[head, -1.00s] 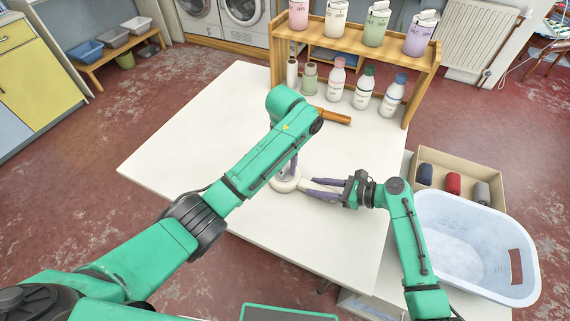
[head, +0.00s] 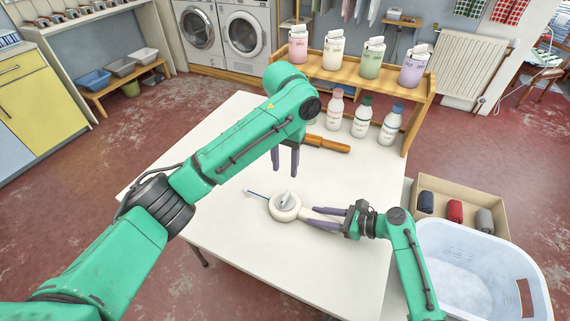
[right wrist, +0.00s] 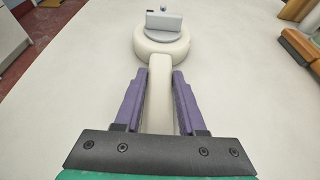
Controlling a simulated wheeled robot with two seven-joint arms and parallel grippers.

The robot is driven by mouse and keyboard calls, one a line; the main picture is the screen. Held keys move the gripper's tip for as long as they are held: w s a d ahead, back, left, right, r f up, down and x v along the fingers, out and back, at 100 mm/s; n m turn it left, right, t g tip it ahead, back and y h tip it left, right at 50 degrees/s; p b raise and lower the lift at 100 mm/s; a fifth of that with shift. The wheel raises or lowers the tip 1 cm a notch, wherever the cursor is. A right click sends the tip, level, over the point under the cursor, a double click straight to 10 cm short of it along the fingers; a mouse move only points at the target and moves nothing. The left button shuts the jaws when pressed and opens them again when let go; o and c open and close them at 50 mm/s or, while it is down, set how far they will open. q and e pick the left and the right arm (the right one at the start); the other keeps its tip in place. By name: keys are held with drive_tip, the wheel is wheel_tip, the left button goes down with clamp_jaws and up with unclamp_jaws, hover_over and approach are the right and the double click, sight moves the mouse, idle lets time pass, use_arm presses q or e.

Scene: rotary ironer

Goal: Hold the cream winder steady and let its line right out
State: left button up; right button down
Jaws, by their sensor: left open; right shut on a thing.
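The cream winder (head: 285,212) lies on the white table, a round body with a grey turning piece on top. A short thin dark-blue piece (head: 257,193) sticks out from its left side. My right gripper (head: 312,217) is shut on the winder's cream handle, which shows between the purple fingers in the right wrist view (right wrist: 160,85). The round body (right wrist: 162,48) and grey piece (right wrist: 164,22) stand clear beyond the fingertips. My left gripper (head: 286,172) is open and empty, its fingers pointing down above and behind the winder, apart from it.
A wooden-handled thing (head: 328,144) lies behind, near my left gripper. A wooden shelf (head: 345,75) with several bottles stands at the table's back. A white basket (head: 475,270) and a box of rolls (head: 470,185) stand at right. The table's left part is clear.

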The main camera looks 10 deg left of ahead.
drive_tip(key=shift+c, duration=2.1)
unclamp_jaws()
drive_tip(key=shift+d, duration=0.1)
